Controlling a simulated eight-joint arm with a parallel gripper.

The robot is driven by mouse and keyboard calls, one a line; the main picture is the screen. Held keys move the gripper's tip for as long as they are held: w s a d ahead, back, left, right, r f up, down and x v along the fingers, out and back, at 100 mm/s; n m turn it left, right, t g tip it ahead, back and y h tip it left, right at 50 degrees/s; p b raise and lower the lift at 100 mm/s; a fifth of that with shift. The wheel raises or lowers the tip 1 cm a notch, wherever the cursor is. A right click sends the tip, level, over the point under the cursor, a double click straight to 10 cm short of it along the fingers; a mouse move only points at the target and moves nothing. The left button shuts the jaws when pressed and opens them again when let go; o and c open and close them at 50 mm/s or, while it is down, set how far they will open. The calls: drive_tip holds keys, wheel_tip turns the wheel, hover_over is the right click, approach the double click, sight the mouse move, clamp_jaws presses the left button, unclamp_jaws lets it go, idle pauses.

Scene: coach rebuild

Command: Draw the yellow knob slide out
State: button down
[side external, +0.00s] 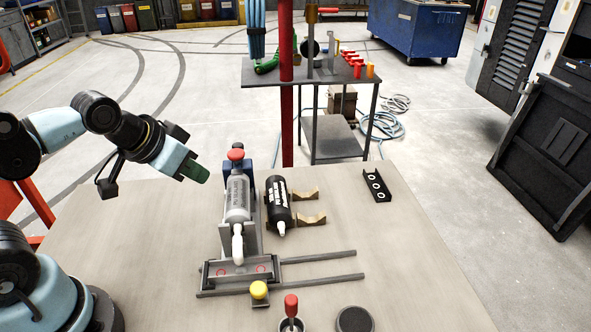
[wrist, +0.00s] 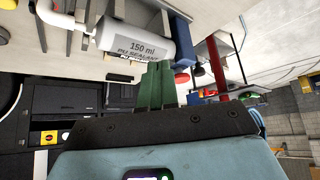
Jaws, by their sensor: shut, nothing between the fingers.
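The yellow knob (side external: 259,290) stands at the front edge of a grey slide plate (side external: 238,270) with two red ring marks. The plate sits at the left end of two parallel rails (side external: 320,257). My gripper (side external: 195,172), with green fingers, is shut and empty, up and left of the cartridge, well away from the knob. In the wrist view the shut fingers (wrist: 157,85) point toward the cartridge (wrist: 140,40).
A black bottle (side external: 278,203) lies by two tan cradles (side external: 307,208) right of the cartridge. A red-topped lever (side external: 291,308) and a dark round pad (side external: 354,320) are at the front. A black bracket (side external: 376,185) lies back right.

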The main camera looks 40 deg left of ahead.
sight(258, 287)
drive_tip(key=c, duration=1.5)
unclamp_jaws()
drive_tip(key=shift+d, duration=0.2)
drive_tip(key=o, duration=0.7)
drive_tip(key=d+n+g, duration=0.1)
drive_tip(key=d, duration=0.2)
drive_tip(key=d+n+g, duration=0.1)
drive_tip(key=d, duration=0.1)
drive_tip(key=d+n+g+h, duration=0.1)
drive_tip(key=d+n, duration=0.1)
drive_tip(key=d, duration=0.1)
drive_tip(key=shift+s+d+r+g, duration=0.3)
drive_tip(key=shift+r, duration=0.1)
drive_tip(key=shift+c, duration=0.2)
drive_tip(key=s+d+n+g+y, duration=0.1)
drive_tip(key=s+d+n+g, duration=0.35)
drive_tip(key=d, duration=0.45)
drive_tip(key=shift+n+t, duration=0.25)
drive_tip(key=shift+t, duration=0.2)
drive_tip(key=shift+w+f, duration=0.15)
drive_tip(key=shift+f, duration=2.75)
drive_tip(key=shift+w+f, duration=0.15)
drive_tip(key=shift+f, duration=2.7)
clamp_jaws()
